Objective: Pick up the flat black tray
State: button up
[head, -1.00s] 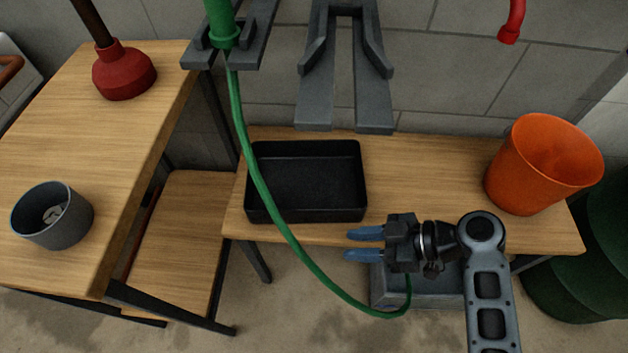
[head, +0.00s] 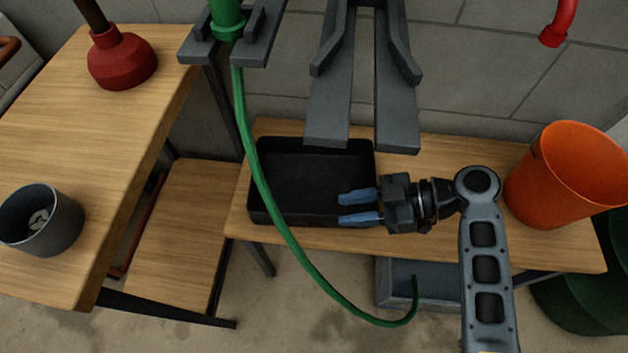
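The flat black tray (head: 290,165) lies on the low wooden bench under the grey wall bracket. It looks empty. A green hose crosses in front of its left part. My gripper (head: 340,208) points left, with its two blue fingers apart and nothing between them. In the picture the fingers overlap the tray's right front corner. I cannot tell whether they touch it or hover above it.
The green hose (head: 268,205) hangs down across the bench front. The grey bracket (head: 398,115) juts out above the tray's back. An orange bucket (head: 565,180) stands at the bench's right end. A wooden table (head: 110,150) at left holds a red plunger (head: 122,62) and a grey pot (head: 58,232).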

jog(key=x, duration=0.5)
jog(key=shift+d+f, duration=0.1)
jog(key=shift+c, duration=0.3)
grip_shut()
dwell(1.0)
